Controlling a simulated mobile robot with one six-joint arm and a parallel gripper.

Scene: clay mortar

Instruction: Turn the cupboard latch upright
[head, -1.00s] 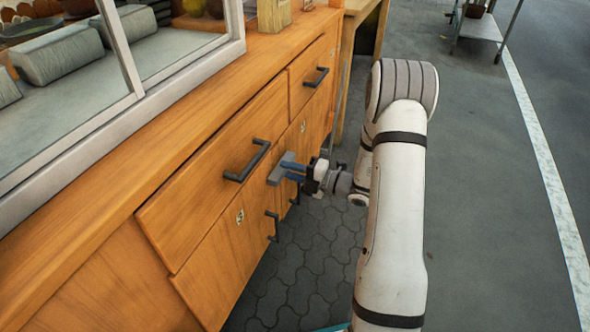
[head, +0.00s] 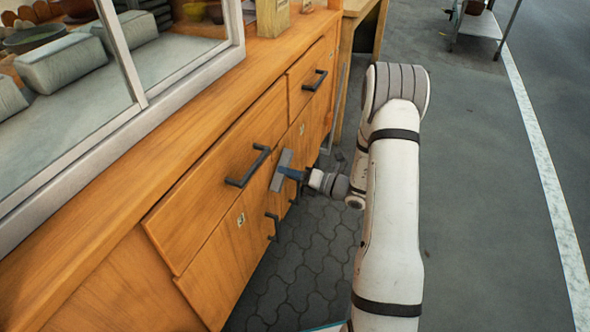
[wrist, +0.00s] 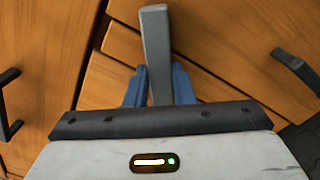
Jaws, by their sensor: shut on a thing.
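The latch (head: 281,170) is a flat grey bar on the front of the orange wooden cupboard (head: 205,215), below the drawers. In the head view it stands nearly upright with a slight tilt. In the wrist view the latch (wrist: 155,50) runs up from between the two blue fingers, its upper end sticking out beyond them. My gripper (head: 292,174) is shut on the latch, with a blue finger on each side of it in the wrist view (wrist: 160,88). The latch's lower part is hidden behind the gripper body in the wrist view.
A dark drawer handle (head: 248,166) sticks out just left of the latch. Another handle (head: 315,80) is on the farther drawer, and door handles (head: 272,226) sit below. A glass case stands on the cupboard top. Open paved floor (head: 470,200) lies to the right.

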